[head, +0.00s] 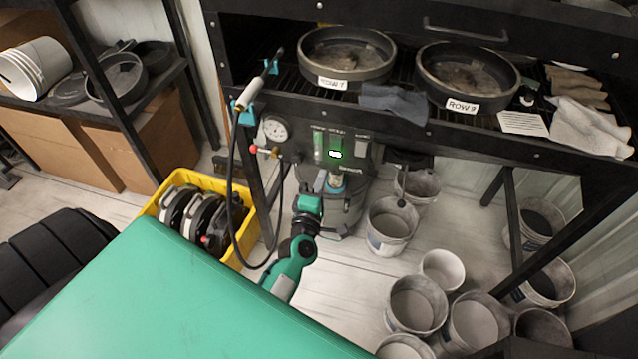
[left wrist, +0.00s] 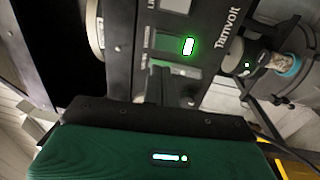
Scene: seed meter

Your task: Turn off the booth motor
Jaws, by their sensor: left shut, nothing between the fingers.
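A dark control panel (head: 300,150) sits on the front of the black bench. It carries a switch with a bright green light (head: 335,154) and an unlit switch (head: 318,147) to its left. Their small labels are not legible to me. The lit switch (left wrist: 189,46) also shows in the left wrist view, with the unlit switch (left wrist: 188,92) below it. My left gripper (head: 321,180) is shut and empty, just below the panel in the head view. In the wrist view its fingers (left wrist: 164,84) overlap the unlit switch; I cannot tell whether they touch. My right gripper is out of view.
A gauge (head: 275,128) and red knob (head: 275,152) are left of the switches. A hose (head: 233,180) hangs nearby. A yellow crate (head: 210,182) stands lower left. Several buckets (head: 390,222) stand under the bench. Two round pans (head: 347,82) sit on the grate.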

